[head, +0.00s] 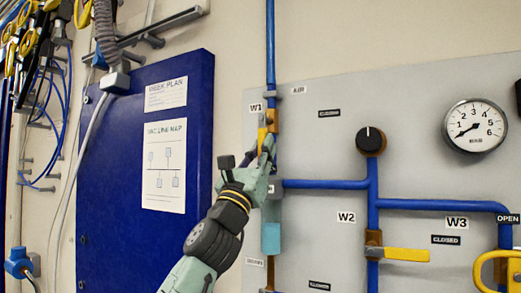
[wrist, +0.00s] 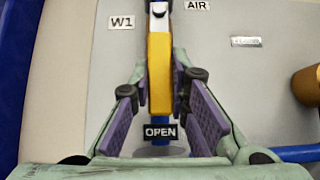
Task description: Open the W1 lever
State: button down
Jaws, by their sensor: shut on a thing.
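The W1 lever (wrist: 160,75) is a yellow handle on the blue vertical pipe. In the wrist view it hangs straight down, in line with the pipe, its lower end just above the OPEN label (wrist: 160,132). My gripper (wrist: 161,92) has its purple pads on either side of the lever and is shut on it. In the head view the lever (head: 262,136) is partly hidden by my gripper (head: 267,148), which reaches up from below. The W1 label (head: 256,107) is left of the valve. A CLOSED label (head: 329,113) lies to its right.
A black knob (head: 370,140) and a round gauge (head: 474,126) are on the grey panel to the right. A blue cabinet door (head: 110,215) stands close on the left. Blue pipes (head: 325,184) cross the panel.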

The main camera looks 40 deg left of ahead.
jog(key=shift+a+r, duration=0.15)
jog(key=shift+r, duration=0.05)
jog(key=c, duration=1.5)
grip_release()
jog(key=shift+f, duration=0.1)
jog(key=v, duration=1.2)
